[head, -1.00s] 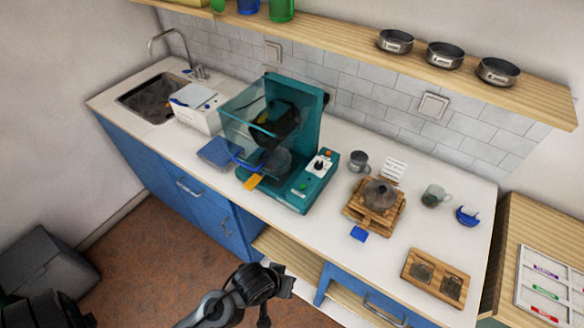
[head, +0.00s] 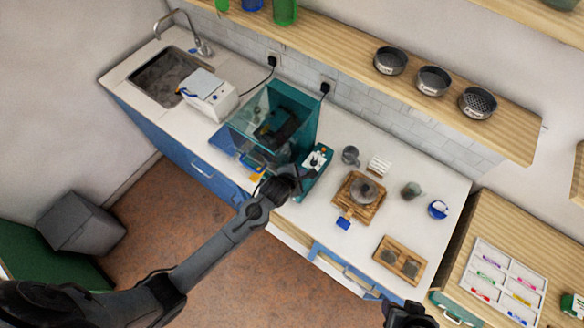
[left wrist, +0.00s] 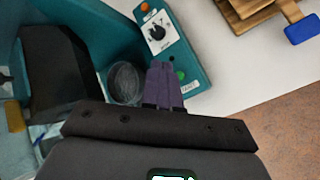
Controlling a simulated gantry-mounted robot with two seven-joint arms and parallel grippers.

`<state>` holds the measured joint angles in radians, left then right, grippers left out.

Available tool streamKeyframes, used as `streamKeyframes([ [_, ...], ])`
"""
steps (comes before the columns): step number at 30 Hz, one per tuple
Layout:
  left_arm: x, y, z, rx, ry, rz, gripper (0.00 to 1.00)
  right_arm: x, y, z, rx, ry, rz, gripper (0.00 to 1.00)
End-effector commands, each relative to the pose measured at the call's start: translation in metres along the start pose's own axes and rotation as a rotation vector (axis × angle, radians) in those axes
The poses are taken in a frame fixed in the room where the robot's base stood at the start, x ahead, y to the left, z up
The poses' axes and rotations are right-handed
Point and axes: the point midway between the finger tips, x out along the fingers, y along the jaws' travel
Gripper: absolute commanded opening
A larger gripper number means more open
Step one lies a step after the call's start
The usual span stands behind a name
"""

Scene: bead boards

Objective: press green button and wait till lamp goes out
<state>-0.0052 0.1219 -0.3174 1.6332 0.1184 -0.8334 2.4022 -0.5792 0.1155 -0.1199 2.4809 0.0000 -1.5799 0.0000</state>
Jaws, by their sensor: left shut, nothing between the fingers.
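The teal machine (head: 312,180) stands on the white counter with a clear hood over its left part. Its control panel shows in the left wrist view with a black knob (left wrist: 157,32) on a white plate and an orange lamp (left wrist: 145,7) at the far end. The green button (left wrist: 180,75) is at the near end, just right of my left fingertips. My left gripper (left wrist: 165,68) is shut and empty over the panel edge; contact cannot be told. In the head view the left gripper (head: 290,174) covers the near panel. My right gripper (head: 405,314) is partly in view at the bottom.
A wooden stand with a grey pot (head: 365,190) and a blue tag (head: 343,223) is right of the machine. A mug (head: 351,155) stands behind. A wooden tray (head: 400,260) lies near the front edge. The hood (head: 262,122) is close to my left gripper.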

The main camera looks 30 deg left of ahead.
Motion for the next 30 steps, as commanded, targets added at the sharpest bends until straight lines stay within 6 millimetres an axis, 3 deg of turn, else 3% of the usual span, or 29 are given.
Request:
streamKeyframes([
  [3, -0.003, 0.011, 0.009, -0.068, -0.007, 0.012, 0.0, -0.012, 0.0, -0.004, 0.0, -0.001, 0.0, 0.52],
  [10, -0.002, 0.014, 0.012, -0.117, -0.014, 0.019, 0.0, -0.015, 0.001, -0.004, -0.001, -0.002, 0.001, 0.52],
  [23, 0.001, 0.013, 0.01, -0.115, -0.014, 0.02, 0.0, -0.011, 0.002, -0.002, -0.008, -0.004, 0.006, 0.52],
  [30, 0.012, 0.005, 0.003, -0.115, -0.014, 0.02, 0.0, 0.004, 0.001, 0.002, -0.008, -0.004, 0.005, 0.52],
])
